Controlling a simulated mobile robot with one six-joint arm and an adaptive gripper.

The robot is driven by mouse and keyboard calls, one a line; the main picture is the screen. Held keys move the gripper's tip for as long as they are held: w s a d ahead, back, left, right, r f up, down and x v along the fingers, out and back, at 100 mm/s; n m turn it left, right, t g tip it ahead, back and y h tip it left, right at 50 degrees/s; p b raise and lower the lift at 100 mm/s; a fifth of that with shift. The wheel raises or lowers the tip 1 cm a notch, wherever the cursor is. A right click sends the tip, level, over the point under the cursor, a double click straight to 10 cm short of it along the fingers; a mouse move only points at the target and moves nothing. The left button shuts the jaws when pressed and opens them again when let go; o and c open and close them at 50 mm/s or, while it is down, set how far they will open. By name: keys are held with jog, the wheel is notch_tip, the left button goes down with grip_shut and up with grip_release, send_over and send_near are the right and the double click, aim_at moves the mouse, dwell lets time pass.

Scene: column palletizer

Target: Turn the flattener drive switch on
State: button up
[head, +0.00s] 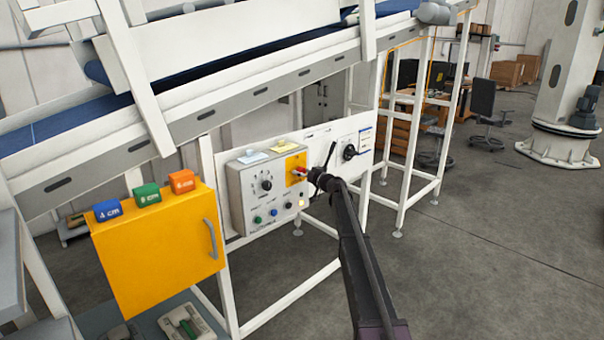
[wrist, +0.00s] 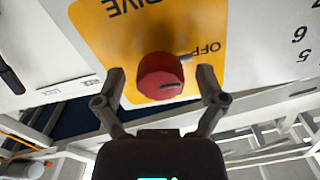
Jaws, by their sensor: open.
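The flattener drive switch is a red rotary knob (wrist: 160,76) on a yellow plate (wrist: 100,30) in the wrist view. The plate's lettering is upside down there and shows "DRIVE" and "OFF". In the head view, the red knob (head: 299,172) shows small on the right part of the grey control box (head: 244,195), partly hidden by my gripper. My gripper (wrist: 161,72) is open, with one finger left and one right of the knob. Gaps show on both sides; I see no contact. In the head view my gripper (head: 311,174) is at the box's front.
A black rotary knob (head: 349,152) is on the white panel to the right. The grey box carries a selector dial (head: 266,184) and several small buttons. A yellow cabinet (head: 158,250) stands at left. A sloping conveyor (head: 240,80) runs above. The floor at right is open.

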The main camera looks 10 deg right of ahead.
jog(key=c, duration=1.1)
jog(key=shift+c, duration=0.2)
jog(key=shift+m, duration=0.3)
jog(key=m, duration=0.3)
jog(key=shift+m, duration=0.4)
jog(key=m, duration=0.4)
jog(key=shift+m, duration=0.3)
jog(key=m, duration=0.4)
jog(key=shift+w+m, duration=0.1)
jog(key=shift+m, duration=2.4)
